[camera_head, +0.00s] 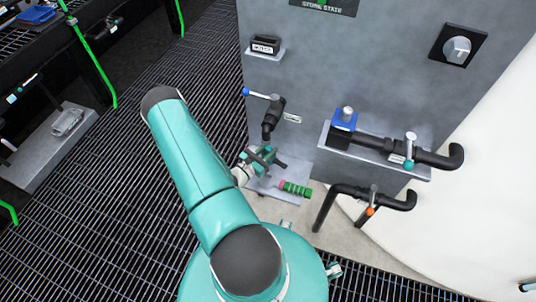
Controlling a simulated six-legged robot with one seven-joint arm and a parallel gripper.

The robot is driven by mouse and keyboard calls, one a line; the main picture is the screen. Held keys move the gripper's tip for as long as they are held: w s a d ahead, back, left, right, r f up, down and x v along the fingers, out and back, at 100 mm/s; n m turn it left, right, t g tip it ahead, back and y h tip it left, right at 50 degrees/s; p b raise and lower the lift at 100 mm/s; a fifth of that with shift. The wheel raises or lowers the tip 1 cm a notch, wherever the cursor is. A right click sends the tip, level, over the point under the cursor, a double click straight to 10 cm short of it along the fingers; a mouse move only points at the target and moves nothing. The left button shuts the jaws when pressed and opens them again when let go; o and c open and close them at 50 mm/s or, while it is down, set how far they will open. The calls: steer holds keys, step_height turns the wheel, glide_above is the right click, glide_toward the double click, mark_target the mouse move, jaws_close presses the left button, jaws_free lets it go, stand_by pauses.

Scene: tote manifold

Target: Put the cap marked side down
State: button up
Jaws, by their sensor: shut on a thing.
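My gripper (266,158) is at the end of my teal arm, low in front of the grey panel and above a small grey ledge. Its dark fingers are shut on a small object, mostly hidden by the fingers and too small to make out. I cannot tell from this view whether it is the cap, or which way a marked side faces. A silvery round-topped piece (347,114) stands on a blue block (343,122) on the panel's right shelf.
A black pipe with a blue-handled valve (270,112) hangs just above. Black pipes (385,150) stick out at right. Grating floor (130,140) is open at left.

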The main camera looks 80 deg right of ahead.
steer(key=shift+f, duration=1.45)
steer(key=shift+f, duration=0.1)
steer(key=o, duration=1.1)
steer(key=shift+c, duration=0.2)
steer(key=shift+w+a, duration=0.1)
steer(key=shift+a, duration=0.05)
steer(key=v, duration=1.1)
steer(key=shift+w+a, duration=0.1)
steer(key=shift+a, duration=0.25)
